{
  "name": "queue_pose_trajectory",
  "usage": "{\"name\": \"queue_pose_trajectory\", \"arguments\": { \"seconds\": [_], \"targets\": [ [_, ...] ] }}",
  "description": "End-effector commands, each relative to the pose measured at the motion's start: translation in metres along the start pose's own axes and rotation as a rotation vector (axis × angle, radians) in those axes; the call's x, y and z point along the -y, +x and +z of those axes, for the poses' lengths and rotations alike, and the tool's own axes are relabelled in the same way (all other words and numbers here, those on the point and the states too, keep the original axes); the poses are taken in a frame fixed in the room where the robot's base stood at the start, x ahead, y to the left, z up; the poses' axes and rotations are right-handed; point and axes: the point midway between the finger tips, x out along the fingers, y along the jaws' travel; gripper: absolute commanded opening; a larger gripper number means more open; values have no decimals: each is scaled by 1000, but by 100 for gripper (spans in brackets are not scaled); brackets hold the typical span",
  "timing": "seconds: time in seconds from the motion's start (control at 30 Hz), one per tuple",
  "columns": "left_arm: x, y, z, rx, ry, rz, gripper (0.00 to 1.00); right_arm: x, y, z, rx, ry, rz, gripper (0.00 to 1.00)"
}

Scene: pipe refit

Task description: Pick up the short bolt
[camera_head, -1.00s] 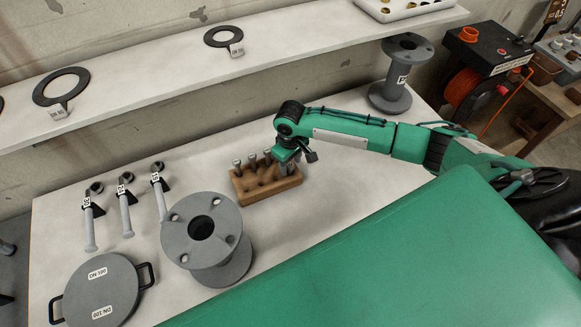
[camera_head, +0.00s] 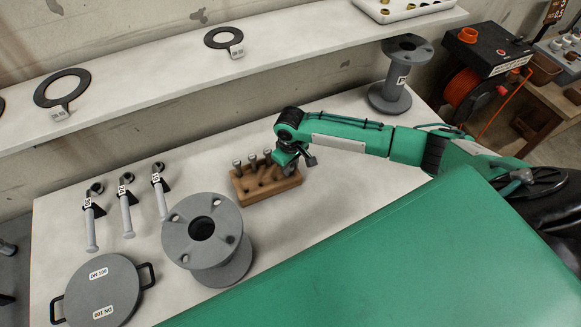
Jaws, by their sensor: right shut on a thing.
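A brown wooden bolt block (camera_head: 262,194) with holes stands on the pale bench. Several grey bolts (camera_head: 252,163) stand upright in it along the back and left. My right gripper (camera_head: 290,170) points down at the right end of the block. It is shut on a bolt there, which is mostly hidden by the fingers. Its length and whether it is still in its hole cannot be made out. My left gripper is not in view.
A grey flanged spool (camera_head: 204,232) stands just left of the block. Further left are hand tools (camera_head: 125,207) and a round DN 100 cover (camera_head: 101,290). Another flanged spool (camera_head: 391,92) stands at the back right. A shelf (camera_head: 150,86) with ring gaskets runs behind.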

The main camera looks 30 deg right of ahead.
Motion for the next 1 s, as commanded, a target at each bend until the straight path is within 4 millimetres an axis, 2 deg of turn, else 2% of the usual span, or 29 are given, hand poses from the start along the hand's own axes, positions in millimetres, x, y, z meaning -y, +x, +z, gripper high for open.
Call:
{"name": "queue_pose_trajectory", "arguments": {
  "seconds": [0.17,0.27,0.37,0.73,0.9,1.0],
  "targets": [
    [0,5,0,0,0,0,56,0,-16,-1,-4,0,-1,0],
    [0,9,1,0,0,0,56,0,-32,-1,-5,-2,0,0],
    [0,15,1,0,0,0,56,0,-52,-1,-6,-1,0,0],
    [-1,35,3,1,0,0,56,0,-151,-2,-7,-1,1,0],
    [-1,40,4,1,0,0,56,0,-181,-1,-5,0,-1,0],
    [-1,40,4,1,0,0,56,0,-192,-1,-3,-1,0,0]
  ]
}}
